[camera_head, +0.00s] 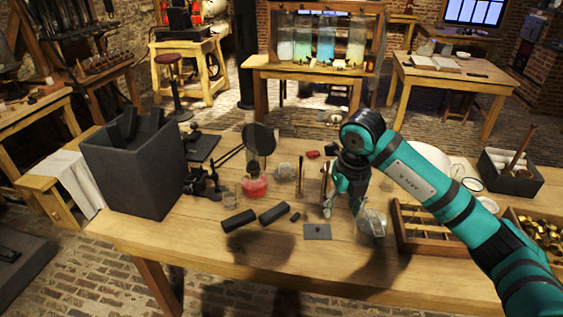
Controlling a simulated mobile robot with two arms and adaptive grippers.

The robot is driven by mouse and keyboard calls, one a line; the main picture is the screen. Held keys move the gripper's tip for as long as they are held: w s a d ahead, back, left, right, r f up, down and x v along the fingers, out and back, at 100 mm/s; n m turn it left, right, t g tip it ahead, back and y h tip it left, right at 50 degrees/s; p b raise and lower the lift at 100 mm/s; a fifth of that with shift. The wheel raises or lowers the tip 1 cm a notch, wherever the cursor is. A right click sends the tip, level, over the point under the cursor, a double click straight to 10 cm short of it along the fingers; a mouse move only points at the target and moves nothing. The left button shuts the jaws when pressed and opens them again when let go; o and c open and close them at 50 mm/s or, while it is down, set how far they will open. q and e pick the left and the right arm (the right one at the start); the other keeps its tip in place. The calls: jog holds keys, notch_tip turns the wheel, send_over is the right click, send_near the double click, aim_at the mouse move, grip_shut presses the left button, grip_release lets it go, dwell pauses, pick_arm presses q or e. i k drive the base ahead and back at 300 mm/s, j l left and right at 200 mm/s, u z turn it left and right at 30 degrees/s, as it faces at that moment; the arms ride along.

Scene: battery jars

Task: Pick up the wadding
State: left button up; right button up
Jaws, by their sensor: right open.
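My right gripper (342,208) points down over the middle of the wooden table (180,238), with its arm coming in from the right. It is open, and I see nothing held in it. I cannot single out the wadding for certain; it may be hidden behind the gripper or too small to tell. A clear glass jar (371,222) stands just right of the fingers. A grey square plate (317,231) lies just left and in front of them. My left gripper is not in view.
A tall dark box (140,172) stands at the table's left. A wooden divided tray (425,240) is at the right, partly behind my arm. The front left of the table is clear.

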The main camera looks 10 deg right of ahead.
aim_at(284, 171)
jog(key=i, duration=1.6)
